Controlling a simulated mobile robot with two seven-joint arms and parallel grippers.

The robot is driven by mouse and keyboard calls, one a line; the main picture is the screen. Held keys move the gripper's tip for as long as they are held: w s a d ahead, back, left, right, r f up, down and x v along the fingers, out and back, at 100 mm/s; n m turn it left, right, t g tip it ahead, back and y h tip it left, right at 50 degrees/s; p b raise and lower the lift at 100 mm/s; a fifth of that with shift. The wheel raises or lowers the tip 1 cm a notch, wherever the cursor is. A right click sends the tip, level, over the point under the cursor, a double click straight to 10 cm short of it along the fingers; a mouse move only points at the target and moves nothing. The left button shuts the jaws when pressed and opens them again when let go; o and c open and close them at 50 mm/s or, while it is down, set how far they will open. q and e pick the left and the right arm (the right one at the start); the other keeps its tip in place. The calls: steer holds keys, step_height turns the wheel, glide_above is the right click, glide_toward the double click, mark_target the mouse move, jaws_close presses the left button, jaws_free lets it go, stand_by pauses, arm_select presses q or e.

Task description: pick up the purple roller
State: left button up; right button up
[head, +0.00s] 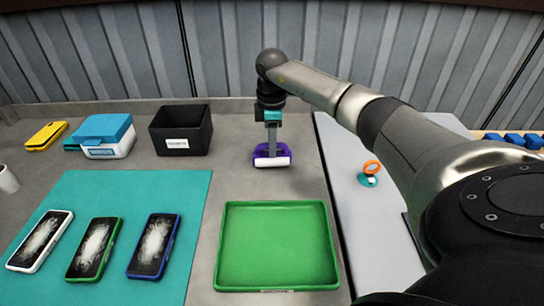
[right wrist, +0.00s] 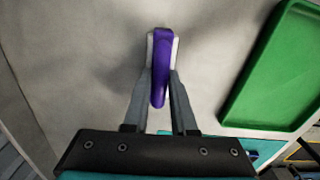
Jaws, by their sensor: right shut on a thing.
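The purple roller (head: 272,154), with a purple frame and a white cylinder, is on the grey worktop behind the green tray in the head view. My right gripper (head: 271,141) points down at it from above. In the right wrist view, the purple roller (right wrist: 160,65) lies between the two fingers of the right gripper (right wrist: 161,82), which are shut on its purple part. I cannot tell whether the roller touches the worktop or is slightly raised. My left gripper is not in view.
A green tray (head: 276,203) lies in front of the roller. A black bin (head: 181,138) and a blue-lidded box (head: 106,148) stand to the left. Several phones, one with a green case (head: 94,248), lie on a teal mat (head: 145,190). An orange-handled item (head: 371,168) lies to the right.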

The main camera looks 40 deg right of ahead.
jaws_close()
steer(key=shift+r, duration=0.15)
step_height(320, 180, up, 20)
steer(key=p, duration=0.3)
stand_by(0.4)
steer(key=shift+o, duration=0.7)
jaws_free()
jaws_close()
steer(key=shift+f+p, duration=0.2)
steer(key=shift+p, duration=0.15)
